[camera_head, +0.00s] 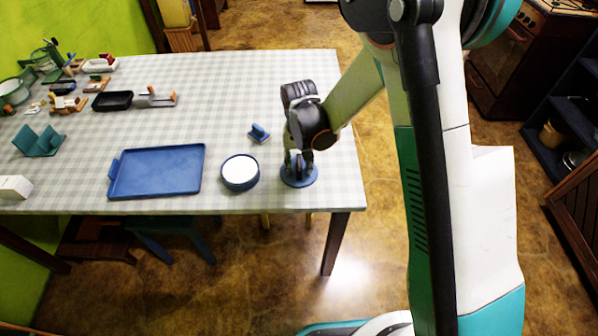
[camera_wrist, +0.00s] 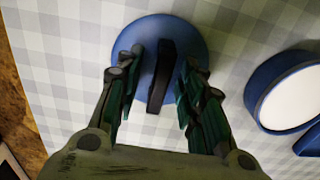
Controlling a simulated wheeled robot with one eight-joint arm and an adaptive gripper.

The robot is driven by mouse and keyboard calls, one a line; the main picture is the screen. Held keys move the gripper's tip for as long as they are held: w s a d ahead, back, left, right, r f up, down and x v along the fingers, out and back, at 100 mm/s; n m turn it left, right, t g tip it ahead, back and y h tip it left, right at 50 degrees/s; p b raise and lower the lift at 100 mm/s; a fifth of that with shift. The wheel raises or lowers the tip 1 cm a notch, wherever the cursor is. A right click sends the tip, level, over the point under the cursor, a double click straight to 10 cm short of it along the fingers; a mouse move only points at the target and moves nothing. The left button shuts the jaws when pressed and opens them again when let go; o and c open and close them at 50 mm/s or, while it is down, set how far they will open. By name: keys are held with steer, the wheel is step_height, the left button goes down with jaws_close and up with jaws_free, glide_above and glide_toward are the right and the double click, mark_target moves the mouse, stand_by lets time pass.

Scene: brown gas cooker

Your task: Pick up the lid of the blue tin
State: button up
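The blue tin (camera_head: 240,184) stands near the table's front edge, open, with white showing inside; it also shows at the right of the wrist view (camera_wrist: 256,90). Its round blue lid (camera_head: 307,182) lies flat on the table to the right of the tin. In the wrist view the lid (camera_wrist: 191,32) has a dark upright bar handle (camera_wrist: 160,75) across its middle. My gripper (camera_head: 298,165) is directly over the lid. In the wrist view my gripper (camera_wrist: 160,75) is open, one finger on each side of the handle, with gaps showing on both sides.
A blue tray (camera_head: 155,172) lies left of the tin. A small blue piece with an upright part (camera_head: 259,133) lies behind the tin. Toys and a black dish (camera_head: 112,101) stand at the back left. The checked tabletop (camera_head: 235,85) is clear at the back right.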

steer(key=shift+r, duration=0.1)
jaws_close()
